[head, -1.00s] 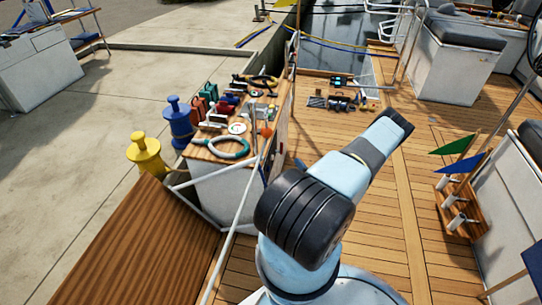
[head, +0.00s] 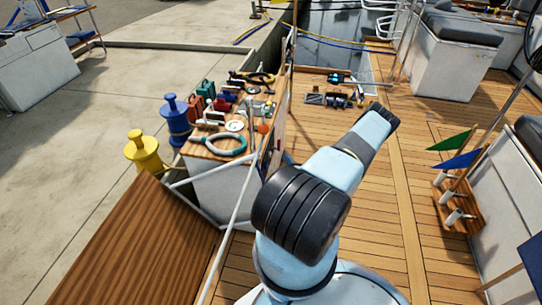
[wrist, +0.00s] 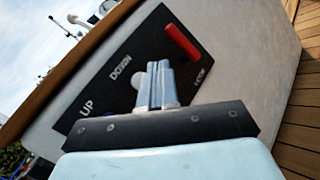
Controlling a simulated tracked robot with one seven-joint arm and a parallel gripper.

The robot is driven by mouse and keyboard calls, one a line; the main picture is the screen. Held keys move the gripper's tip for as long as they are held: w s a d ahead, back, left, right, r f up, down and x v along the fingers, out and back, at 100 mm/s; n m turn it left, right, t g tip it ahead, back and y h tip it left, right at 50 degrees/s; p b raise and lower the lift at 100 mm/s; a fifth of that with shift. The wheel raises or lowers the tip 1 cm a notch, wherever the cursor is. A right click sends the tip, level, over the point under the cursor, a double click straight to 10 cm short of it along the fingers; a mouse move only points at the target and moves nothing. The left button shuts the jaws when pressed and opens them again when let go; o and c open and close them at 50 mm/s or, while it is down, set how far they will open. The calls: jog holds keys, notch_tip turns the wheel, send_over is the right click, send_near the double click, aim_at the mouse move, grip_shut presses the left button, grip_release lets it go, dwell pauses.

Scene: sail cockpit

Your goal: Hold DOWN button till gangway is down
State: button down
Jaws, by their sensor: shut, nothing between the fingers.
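In the wrist view a black control panel (wrist: 112,70) is fixed to a pale wall and looks tilted. It carries the labels UP, DOWN (wrist: 121,67) and LOCK, and a red lever or switch (wrist: 182,42). My gripper (wrist: 156,68) is shut and empty, its fingertips in front of the panel just right of the word DOWN. A pale round shape, perhaps a button, shows partly beside the fingers; contact cannot be told. In the head view a brown wooden plank (head: 135,245), perhaps the gangway, lies at lower left. My gripper is not clearly visible there.
A console (head: 222,190) topped with tools and rope stands left of my arm. A blue bollard (head: 177,122) and a yellow bollard (head: 143,152) stand beside it. A rack with flags (head: 458,205) is at right. Open wooden deck lies between.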

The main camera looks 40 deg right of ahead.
aim_at(270, 154)
jog(key=shift+w+a, duration=1.25)
jog(key=shift+w, duration=0.2)
jog(key=shift+w+a, duration=0.1)
dwell(0.9)
jog(key=shift+w+a, duration=0.2)
